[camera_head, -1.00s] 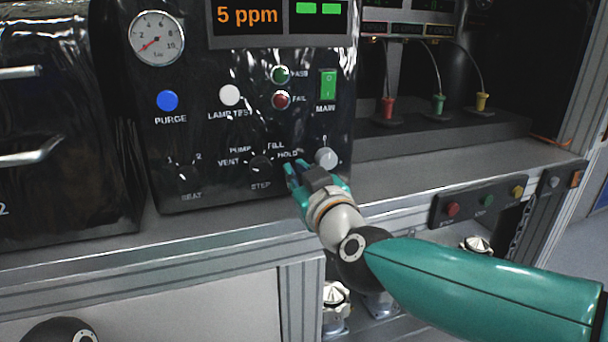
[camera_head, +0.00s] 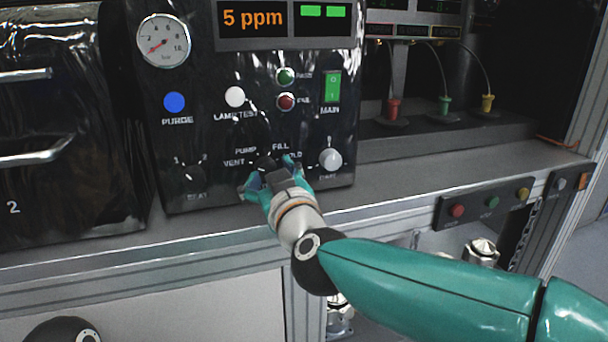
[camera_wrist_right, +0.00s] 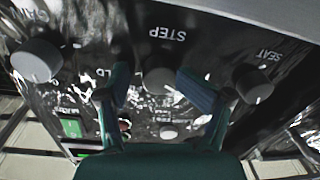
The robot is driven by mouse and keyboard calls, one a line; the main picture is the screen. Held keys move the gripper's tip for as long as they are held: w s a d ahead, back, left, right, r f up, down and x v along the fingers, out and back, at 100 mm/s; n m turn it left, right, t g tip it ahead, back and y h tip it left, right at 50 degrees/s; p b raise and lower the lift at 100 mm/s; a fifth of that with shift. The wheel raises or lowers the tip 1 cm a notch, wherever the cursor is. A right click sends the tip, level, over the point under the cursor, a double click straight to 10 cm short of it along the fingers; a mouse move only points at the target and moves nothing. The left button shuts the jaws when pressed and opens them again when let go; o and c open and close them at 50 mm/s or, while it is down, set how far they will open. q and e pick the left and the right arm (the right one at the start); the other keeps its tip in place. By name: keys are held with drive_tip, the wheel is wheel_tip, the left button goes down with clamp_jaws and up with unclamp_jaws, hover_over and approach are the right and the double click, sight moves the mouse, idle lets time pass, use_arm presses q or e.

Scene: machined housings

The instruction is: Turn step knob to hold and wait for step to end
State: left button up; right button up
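The step knob (camera_wrist_right: 160,78) is a grey round knob below the upside-down STEP label in the right wrist view. In the head view the step knob (camera_head: 265,163) is dark and partly hidden by my right gripper. FILL, PUMP, VENT and a partly covered HOLD label surround it. My right gripper (camera_head: 272,177) is open at the panel. In the wrist view its teal fingers (camera_wrist_right: 158,88) stand on either side of the knob, with a gap at least on the left. I cannot tell where the knob points. My left gripper is not in view.
The seat knob (camera_head: 188,178) is to the left and a light grey knob (camera_head: 330,160) to the right. Above are the purge button (camera_head: 174,102), the lamp test button (camera_head: 235,97) and the green main switch (camera_head: 332,87). The display (camera_head: 253,19) reads 5 ppm. A bench ledge (camera_head: 400,182) runs below.

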drive_tip(key=shift+v, duration=0.85)
drive_tip(key=shift+s+d+r, duration=0.1)
drive_tip(key=shift+s+d, duration=0.05)
drive_tip(key=shift+s, duration=0.05)
drive_tip(key=p+v, duration=0.4)
drive_tip(key=v, duration=1.3)
drive_tip(key=shift+s+r+p, duration=0.15)
drive_tip(key=shift+r+p, duration=0.25)
drive_tip(key=shift+d, duration=0.1)
drive_tip(key=shift+r, duration=0.1)
idle(0.3)
